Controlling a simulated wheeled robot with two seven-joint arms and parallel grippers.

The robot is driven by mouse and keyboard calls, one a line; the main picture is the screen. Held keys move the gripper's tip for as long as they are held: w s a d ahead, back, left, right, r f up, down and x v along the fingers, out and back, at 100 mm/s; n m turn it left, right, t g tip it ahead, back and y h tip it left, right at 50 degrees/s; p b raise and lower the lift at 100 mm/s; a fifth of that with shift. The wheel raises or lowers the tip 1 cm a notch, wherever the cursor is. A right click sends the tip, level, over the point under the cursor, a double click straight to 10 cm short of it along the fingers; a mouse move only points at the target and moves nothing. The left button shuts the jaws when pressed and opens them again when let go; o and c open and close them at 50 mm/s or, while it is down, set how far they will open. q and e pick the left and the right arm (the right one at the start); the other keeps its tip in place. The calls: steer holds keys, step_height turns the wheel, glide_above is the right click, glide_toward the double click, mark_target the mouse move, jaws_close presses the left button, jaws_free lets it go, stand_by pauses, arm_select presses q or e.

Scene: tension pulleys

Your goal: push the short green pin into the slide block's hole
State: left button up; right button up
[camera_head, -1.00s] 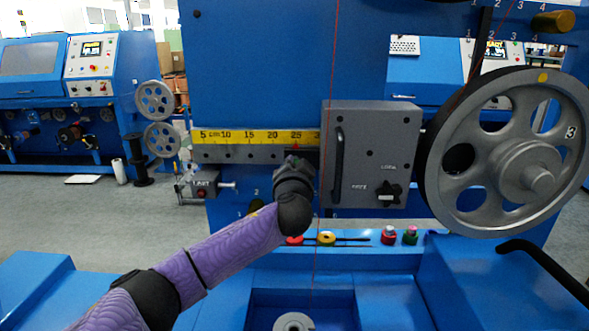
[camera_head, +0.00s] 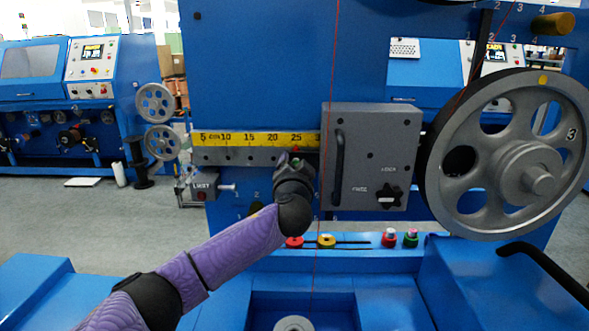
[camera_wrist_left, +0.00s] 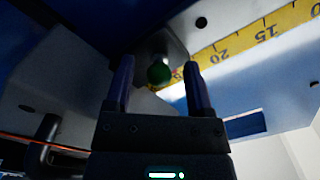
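In the left wrist view the green pin (camera_wrist_left: 159,74) shows as a round green head in front of a small grey plate (camera_wrist_left: 172,47). My left gripper (camera_wrist_left: 157,66) is open, with one finger on each side of the green head and a gap to both. How deep the pin sits and its hole are hidden. In the head view my left gripper (camera_head: 296,160) is at the left edge of the grey slide block (camera_head: 372,140), just under the yellow ruler (camera_head: 250,139). My right gripper is not in view.
A black handle (camera_head: 338,163) stands out from the block, with a black knob (camera_head: 389,194) at its lower right. A large grey pulley (camera_head: 525,165) is to the right. Red (camera_head: 389,237) and green (camera_head: 410,237) pieces stand on the ledge below. A thin red line runs vertically near the gripper.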

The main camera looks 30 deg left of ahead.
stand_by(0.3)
arm_select(q)
steer(key=p+v, duration=0.2)
steer(key=v, duration=0.8)
steer(key=shift+p, duration=0.3)
steer(key=shift+d, duration=0.1)
